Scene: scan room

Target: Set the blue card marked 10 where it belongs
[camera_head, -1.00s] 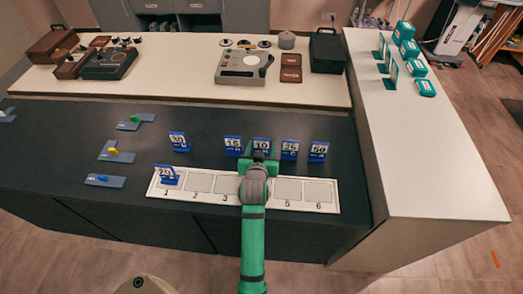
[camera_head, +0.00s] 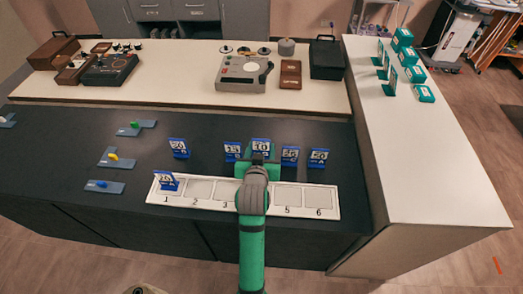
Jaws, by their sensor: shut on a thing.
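The blue card marked 10 (camera_head: 261,146) is upright in my gripper (camera_head: 259,160), which is shut on it over the dark counter, behind the white numbered strip (camera_head: 330,214). The card looks slightly raised. The strip has slots marked 1 to 6. A blue card (camera_head: 166,181) stands in slot 1; its number is hard to read. Slots 2, 5 and 6 are empty. My arm hides slot 4 and part of slot 3. Other blue cards stand behind the strip: one at the left (camera_head: 179,148), one marked 15 (camera_head: 232,151), and two at the right (camera_head: 289,157) (camera_head: 319,158).
The neighbouring cards stand close on both sides of my gripper. Small grey plates with coloured pieces (camera_head: 115,158) lie at the left. A pale raised shelf (camera_head: 180,95) with devices runs behind. A white side counter (camera_head: 430,165) with green boxes (camera_head: 402,36) is at the right.

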